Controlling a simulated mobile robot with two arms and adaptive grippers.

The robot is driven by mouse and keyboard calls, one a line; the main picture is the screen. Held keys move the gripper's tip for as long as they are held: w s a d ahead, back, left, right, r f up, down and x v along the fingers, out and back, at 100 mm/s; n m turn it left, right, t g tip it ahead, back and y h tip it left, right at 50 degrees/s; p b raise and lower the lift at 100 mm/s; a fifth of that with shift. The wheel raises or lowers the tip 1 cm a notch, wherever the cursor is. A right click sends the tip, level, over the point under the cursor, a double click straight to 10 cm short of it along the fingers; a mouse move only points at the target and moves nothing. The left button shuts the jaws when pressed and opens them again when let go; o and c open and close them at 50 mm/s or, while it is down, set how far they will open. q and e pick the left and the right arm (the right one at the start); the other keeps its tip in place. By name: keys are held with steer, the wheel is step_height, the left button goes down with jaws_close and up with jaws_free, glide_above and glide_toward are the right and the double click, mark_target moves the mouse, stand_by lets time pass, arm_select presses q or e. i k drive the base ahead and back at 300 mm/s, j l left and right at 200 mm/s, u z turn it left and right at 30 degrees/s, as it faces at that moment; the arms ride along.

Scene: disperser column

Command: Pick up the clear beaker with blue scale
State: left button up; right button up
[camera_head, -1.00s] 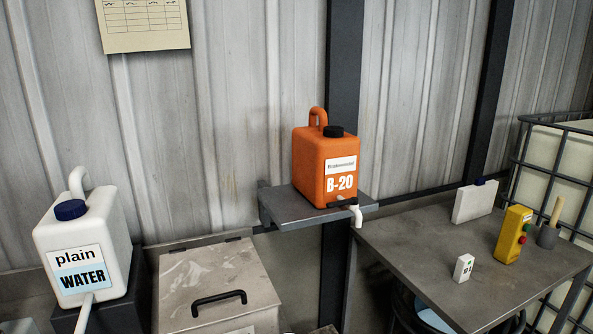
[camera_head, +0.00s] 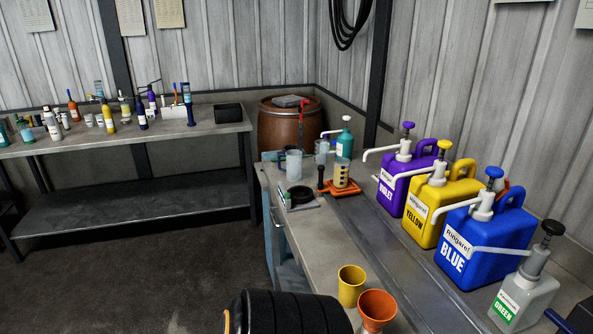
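A clear beaker (camera_head: 294,165) stands upright near the far end of the grey counter (camera_head: 300,235). A second clear, bluish beaker (camera_head: 321,150) stands just behind it to the right. A beaker with yellow content or marking (camera_head: 341,175) stands on or at an orange-red stand (camera_head: 341,190). The scales on the clear beakers are too small to read, so I cannot tell which one has the blue scale.
Large violet (camera_head: 402,180), yellow (camera_head: 440,205) and blue (camera_head: 483,240) pump canisters line the counter's right side. A bottle-filled table (camera_head: 110,142) stands left; the floor (camera_head: 160,255) between is open.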

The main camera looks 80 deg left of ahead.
mark_target(341, 166)
steer(key=u, duration=0.45)
steer(key=j+u, duration=0.15)
steer(key=u, duration=0.75)
steer(key=j+u, duration=0.1)
steer(key=u, duration=0.8)
steer(key=z, duration=3.25)
steer(key=j+u, duration=0.1)
steer(key=u, duration=3.15)
